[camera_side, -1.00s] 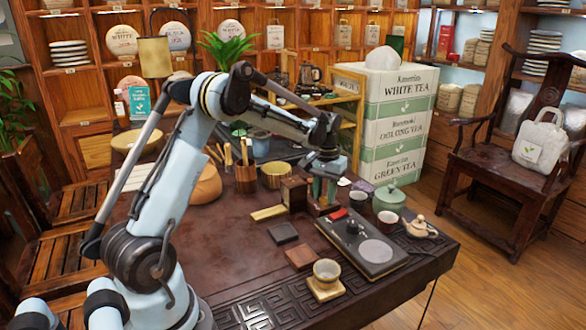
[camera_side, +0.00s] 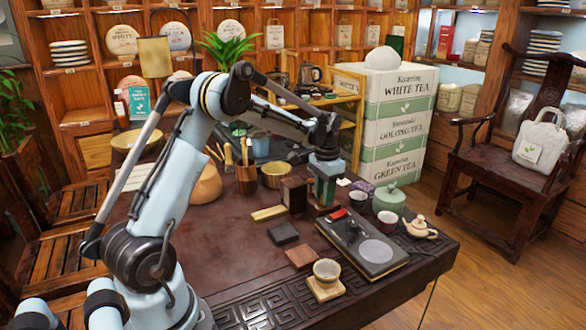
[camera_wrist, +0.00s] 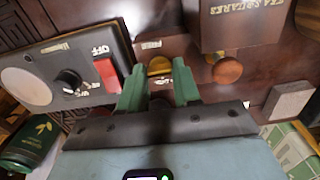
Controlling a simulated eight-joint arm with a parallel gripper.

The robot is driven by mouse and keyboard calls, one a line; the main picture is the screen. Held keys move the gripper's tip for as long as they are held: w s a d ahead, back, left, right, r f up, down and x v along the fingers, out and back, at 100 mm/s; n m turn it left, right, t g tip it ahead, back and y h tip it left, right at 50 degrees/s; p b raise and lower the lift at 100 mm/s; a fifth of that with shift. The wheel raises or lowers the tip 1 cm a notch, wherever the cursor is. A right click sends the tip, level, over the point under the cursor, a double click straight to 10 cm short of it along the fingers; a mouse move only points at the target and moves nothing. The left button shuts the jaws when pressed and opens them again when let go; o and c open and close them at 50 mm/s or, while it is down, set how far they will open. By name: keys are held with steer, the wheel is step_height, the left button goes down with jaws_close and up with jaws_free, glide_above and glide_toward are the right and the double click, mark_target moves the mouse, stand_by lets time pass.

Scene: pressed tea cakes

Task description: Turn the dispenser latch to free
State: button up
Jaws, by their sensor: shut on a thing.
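The dispenser latch (camera_wrist: 159,66) shows as a yellow, brass-looking piece between my fingertips in the wrist view. Its wooden mount bears pale lettering on the far side, and the latch's exact angle is hard to tell. My gripper (camera_wrist: 160,82) has green fingers that point at the latch and are shut on it. In the side view my gripper (camera_side: 325,196) points down at a small wooden block beside a dark wooden box (camera_side: 294,194), and the fingers hide the latch there. The box (camera_wrist: 240,22) is lettered "TEA SQUARES" in the wrist view.
A round wooden knob (camera_wrist: 227,70) is close to the right finger. A black control panel (camera_wrist: 38,62) with a black dial (camera_wrist: 68,82) and red switch (camera_wrist: 106,74) lies to the left. Cups and a green pot (camera_side: 389,198) stand right of my gripper. Bare tabletop (camera_side: 225,235) lies left.

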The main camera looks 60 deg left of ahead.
stand_by(0.3)
steer(key=o, duration=1.1)
steer(key=shift+c, duration=0.2)
steer(key=shift+r, duration=0.1)
step_height(320, 180, up, 12)
